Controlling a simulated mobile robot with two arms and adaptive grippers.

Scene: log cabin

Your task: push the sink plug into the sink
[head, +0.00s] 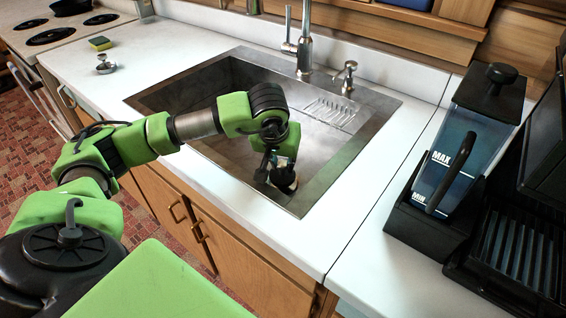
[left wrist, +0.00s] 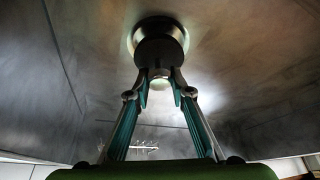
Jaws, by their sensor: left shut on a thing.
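The sink plug (head: 286,183) is a small dark piece with a pale rim, low in the steel sink (head: 225,78) near its front right. In the left wrist view the plug (left wrist: 158,48) shows as a dark knob with a round shiny metal rim around or behind it. My left gripper (head: 274,165) reaches down into the basin and is shut on the plug's knob; its fingertips (left wrist: 160,79) flank the knob in the wrist view. My right gripper is out of view.
The faucet (head: 304,42) and a small dispenser (head: 347,76) stand behind the basin. A chrome piece (head: 105,65) and a sponge (head: 100,43) lie on the left counter. A water tank appliance (head: 462,140) stands at right. The front right counter is clear.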

